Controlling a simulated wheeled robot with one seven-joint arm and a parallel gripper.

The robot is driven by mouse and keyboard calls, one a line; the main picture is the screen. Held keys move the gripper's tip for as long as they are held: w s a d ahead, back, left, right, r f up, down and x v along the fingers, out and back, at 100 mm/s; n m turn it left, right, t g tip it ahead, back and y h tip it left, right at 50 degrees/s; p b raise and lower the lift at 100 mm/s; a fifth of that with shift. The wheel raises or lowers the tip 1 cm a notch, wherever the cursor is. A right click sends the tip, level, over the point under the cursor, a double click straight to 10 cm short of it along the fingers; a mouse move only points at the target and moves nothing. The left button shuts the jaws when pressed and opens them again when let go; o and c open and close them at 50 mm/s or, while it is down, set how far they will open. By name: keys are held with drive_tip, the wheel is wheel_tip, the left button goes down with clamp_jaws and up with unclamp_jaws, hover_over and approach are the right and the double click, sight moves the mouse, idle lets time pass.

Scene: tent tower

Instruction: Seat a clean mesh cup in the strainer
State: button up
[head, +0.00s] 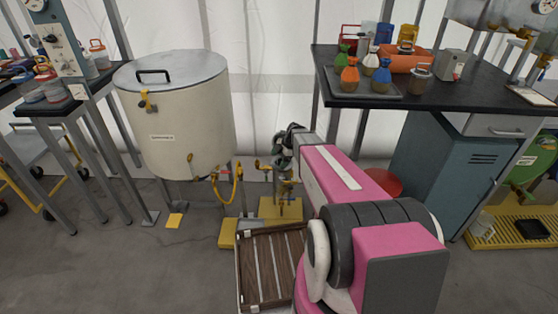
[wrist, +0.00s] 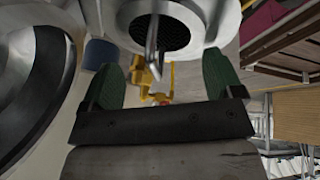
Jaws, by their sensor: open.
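In the wrist view, my gripper (wrist: 160,68) is open, with its two green fingers spread apart and nothing held between them. Just beyond the fingertips is a pale round metal housing, seemingly the strainer (wrist: 211,20). Dark mesh (wrist: 176,34) shows in its round opening, and a bent metal bar crosses the mesh. I cannot tell whether this mesh is a separate cup seated there. In the head view, my arm reaches to the pipework beside the tank and hides most of the strainer. I cannot pick out a clean mesh cup for certain.
A cream lidded tank (head: 185,125) stands left of my arm, with a yellow hose (head: 238,186) low beside it. A slatted wooden tray (head: 253,265) is in front. A dark bench (head: 470,105) with several coloured bottles stands right. Open floor lies at the front left.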

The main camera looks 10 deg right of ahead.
drive_tip(key=v, duration=1)
drive_tip(key=shift+s+d+r, duration=0.15)
drive_tip(key=shift+s+r, duration=0.1)
idle(0.8)
